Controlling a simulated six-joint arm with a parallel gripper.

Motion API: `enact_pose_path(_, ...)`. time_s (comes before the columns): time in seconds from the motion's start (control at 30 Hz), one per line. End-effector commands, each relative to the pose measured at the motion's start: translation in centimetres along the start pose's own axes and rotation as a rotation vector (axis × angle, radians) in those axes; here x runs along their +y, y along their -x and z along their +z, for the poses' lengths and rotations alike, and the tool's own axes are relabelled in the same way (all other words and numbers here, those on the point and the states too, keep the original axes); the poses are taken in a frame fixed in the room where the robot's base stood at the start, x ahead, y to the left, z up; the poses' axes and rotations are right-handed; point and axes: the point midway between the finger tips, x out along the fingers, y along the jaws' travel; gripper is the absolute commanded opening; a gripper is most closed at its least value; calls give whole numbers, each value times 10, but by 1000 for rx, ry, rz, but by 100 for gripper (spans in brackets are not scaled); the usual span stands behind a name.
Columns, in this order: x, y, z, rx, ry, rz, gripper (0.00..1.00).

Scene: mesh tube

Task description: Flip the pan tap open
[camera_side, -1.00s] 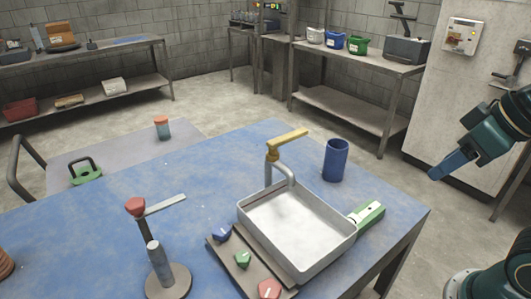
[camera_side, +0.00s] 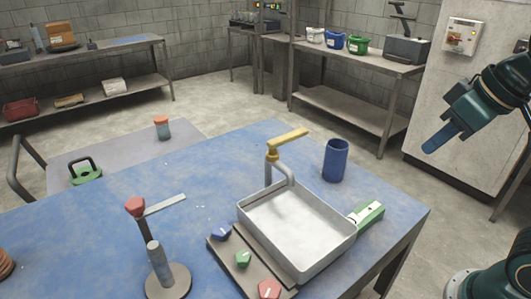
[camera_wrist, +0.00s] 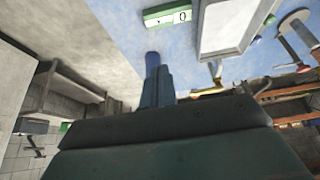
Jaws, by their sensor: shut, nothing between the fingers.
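The pan tap (camera_side: 280,172) is a grey bent pipe rising at the back left edge of the pan. Its yellow lever (camera_side: 287,143) sits on top and points to the right and slightly up in the side view. The white rectangular pan (camera_side: 297,228) stands on the blue table; part of it shows at the top of the wrist view (camera_wrist: 232,28). My gripper (camera_side: 428,149) is shut and empty, with blue fingers. It hangs in the air at the right, well apart from the tap.
A blue cup (camera_side: 335,161) stands behind the pan, right of the tap. A green and white block (camera_side: 367,215) sits at the pan's right side. A board with coloured knobs (camera_side: 242,259) lies in front. A red-topped stand (camera_side: 160,262) is at the left.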

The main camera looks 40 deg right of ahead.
Motion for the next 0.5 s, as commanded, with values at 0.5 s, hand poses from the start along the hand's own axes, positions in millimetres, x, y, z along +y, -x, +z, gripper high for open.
enact_pose_path(0.5,-16,-3,-104,-50,3,-1,0)
